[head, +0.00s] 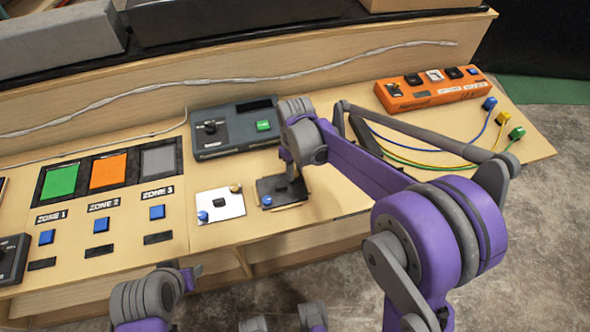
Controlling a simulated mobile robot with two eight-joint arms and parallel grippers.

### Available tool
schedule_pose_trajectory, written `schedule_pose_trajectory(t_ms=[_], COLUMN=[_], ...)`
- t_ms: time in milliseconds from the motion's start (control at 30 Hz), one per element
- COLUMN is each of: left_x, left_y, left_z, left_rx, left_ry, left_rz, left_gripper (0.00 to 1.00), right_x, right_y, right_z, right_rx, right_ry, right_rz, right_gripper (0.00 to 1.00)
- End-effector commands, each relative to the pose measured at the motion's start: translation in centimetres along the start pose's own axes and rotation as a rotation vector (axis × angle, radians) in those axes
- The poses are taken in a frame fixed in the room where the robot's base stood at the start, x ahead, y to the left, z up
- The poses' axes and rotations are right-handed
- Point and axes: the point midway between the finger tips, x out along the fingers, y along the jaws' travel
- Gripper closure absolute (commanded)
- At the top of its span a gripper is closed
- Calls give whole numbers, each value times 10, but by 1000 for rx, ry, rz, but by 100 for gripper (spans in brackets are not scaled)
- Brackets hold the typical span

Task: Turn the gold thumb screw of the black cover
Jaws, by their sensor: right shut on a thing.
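The black cover (270,188) lies on the wooden console, right of a white plate. A blue knob (267,201) shows at its lower left corner. My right gripper (294,174) reaches down over the cover's upper right part and is shut there. The gold thumb screw is hidden behind the gripper, at the spot where its fingers close. My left gripper (190,272) is low in the picture, away from the cover, in front of the console; its fingers are too unclear to judge.
The white plate (222,204) carries a blue knob and a gold knob. A grey box (225,143) with a dial and green button stands behind. An orange strip (430,92) and coloured cables are at right. Zone panels (108,171) with blue buttons are at left.

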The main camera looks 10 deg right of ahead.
Motion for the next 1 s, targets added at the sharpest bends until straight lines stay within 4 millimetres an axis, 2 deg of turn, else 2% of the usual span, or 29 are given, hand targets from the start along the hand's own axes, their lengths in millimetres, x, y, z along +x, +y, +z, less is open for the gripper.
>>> schedule_pose_trajectory(t_ms=[600,1000], left_x=[4,6], left_y=[0,0], left_z=[3,3], left_rx=[0,0], left_ry=[-2,-2], left_rz=[0,0], left_gripper=[50,50], right_x=[2,2], right_y=[-1,-1], right_z=[0,0], right_rx=[-560,-770], right_ry=[0,1], right_rz=[-3,-4], right_gripper=[100,100])
